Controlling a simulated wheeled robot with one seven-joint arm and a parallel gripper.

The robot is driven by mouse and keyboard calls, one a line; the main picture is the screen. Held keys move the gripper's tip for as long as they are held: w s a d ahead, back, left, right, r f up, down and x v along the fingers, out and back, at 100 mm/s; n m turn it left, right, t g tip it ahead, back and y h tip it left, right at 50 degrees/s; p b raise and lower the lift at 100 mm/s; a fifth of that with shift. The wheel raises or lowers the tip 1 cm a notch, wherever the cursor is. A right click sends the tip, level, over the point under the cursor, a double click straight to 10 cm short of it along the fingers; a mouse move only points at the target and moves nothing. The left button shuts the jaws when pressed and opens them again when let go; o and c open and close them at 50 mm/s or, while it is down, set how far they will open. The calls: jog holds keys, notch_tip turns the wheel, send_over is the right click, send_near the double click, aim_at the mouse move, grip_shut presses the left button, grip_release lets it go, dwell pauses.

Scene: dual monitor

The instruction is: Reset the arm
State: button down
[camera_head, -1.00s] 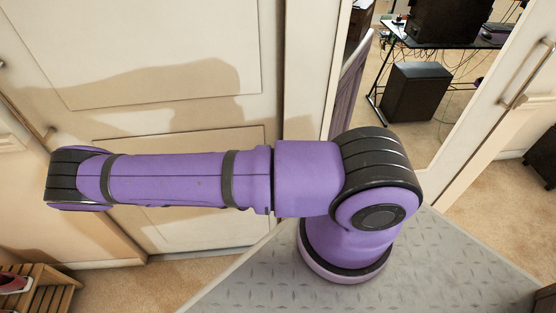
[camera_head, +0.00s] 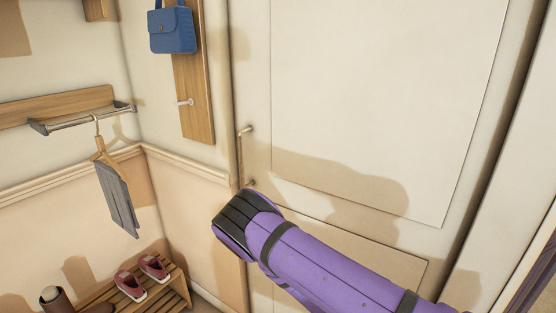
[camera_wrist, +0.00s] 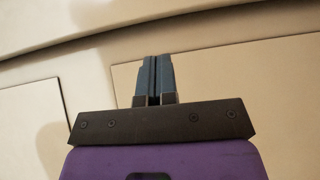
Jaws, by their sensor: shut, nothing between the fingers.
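My gripper (camera_wrist: 154,62) shows in the wrist view with its two dark fingers pressed together and nothing between them. It points toward a pale panelled surface, and the gap between them cannot be judged. In the head view my purple arm reaches from the lower right toward the middle, in front of a white panelled door (camera_head: 385,90). The gripper itself is out of sight in the head view.
The door has a metal handle (camera_head: 242,155) close to my arm's elbow. At the left are a rail (camera_head: 85,118) with a hanger (camera_head: 104,150), a blue bag (camera_head: 173,31) on a wooden board, and a slatted shoe bench (camera_head: 178,287) with red shoes (camera_head: 130,285).

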jog(key=s+a+r+m+g+y, duration=0.1)
jog(key=a+r+m+g+y, duration=0.15)
jog(key=r+y, duration=0.75)
jog(key=a+r+m+g+y, duration=0.1)
jog(key=a+r+g+y, duration=0.15)
jog(key=r, duration=1.55)
jog(key=s+r+n+t+y, duration=0.1)
jog(key=s+r+t, duration=0.3)
jog(key=s+r, duration=0.4)
jog(key=s+a+r+n+t+y, duration=0.1)
jog(key=s+r+t+y, duration=0.3)
jog(key=s+r, duration=0.4)
notch_tip(320, 180, up, 6)
jog(key=shift+a+f+t, duration=0.15)
jog(key=shift+a+t, duration=0.15)
jog(key=shift+s+n, duration=0.1)
jog(key=shift+n, duration=0.15)
